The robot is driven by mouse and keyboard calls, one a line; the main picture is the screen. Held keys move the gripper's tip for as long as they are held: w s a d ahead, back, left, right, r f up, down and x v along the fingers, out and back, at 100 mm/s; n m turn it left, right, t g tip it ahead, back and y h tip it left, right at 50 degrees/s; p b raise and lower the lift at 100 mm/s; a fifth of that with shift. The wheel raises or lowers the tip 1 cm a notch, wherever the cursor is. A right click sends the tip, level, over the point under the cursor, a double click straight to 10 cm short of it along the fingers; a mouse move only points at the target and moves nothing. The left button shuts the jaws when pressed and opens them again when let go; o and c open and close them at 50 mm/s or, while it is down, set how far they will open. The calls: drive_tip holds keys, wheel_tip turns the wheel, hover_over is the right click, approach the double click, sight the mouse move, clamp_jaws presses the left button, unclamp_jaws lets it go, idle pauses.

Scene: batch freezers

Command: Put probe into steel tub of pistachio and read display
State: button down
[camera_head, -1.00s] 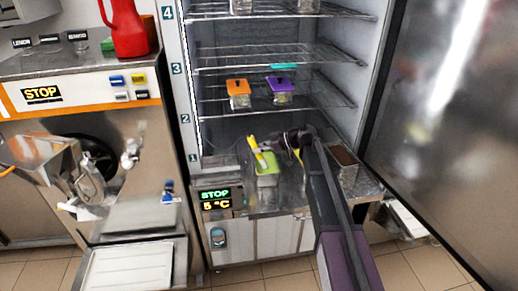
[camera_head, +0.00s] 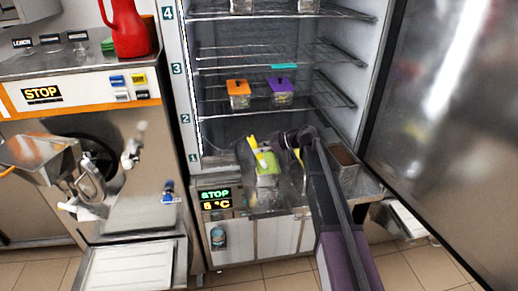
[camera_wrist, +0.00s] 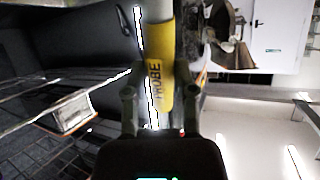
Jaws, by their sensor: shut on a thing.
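The yellow probe (camera_head: 257,152), marked PROBE in the wrist view (camera_wrist: 158,82), is held by my gripper (camera_head: 272,143). Its jaws (camera_wrist: 160,90) are shut around it, one finger on each side. In the head view the probe is tilted over the green pistachio (camera_head: 266,164) in its steel tub. Its tip is too small and covered to tell whether it is in the pistachio. The freezer display (camera_head: 216,199) is lit, with green STOP above an amber temperature in °C; the digit is blurred.
A tub with brown contents (camera_head: 344,157) stands right of my arm. Orange-lidded (camera_head: 238,88) and purple-lidded (camera_head: 281,85) containers sit on a wire shelf above. The freezer door (camera_head: 440,110) stands open at the right. A machine (camera_head: 85,150) stands at the left.

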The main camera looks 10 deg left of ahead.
wheel_tip(320, 180, up, 10)
drive_tip(key=p, duration=1)
idle(0.7)
idle(0.4)
wheel_tip(320, 180, down, 7)
drive_tip(key=b, duration=0.7)
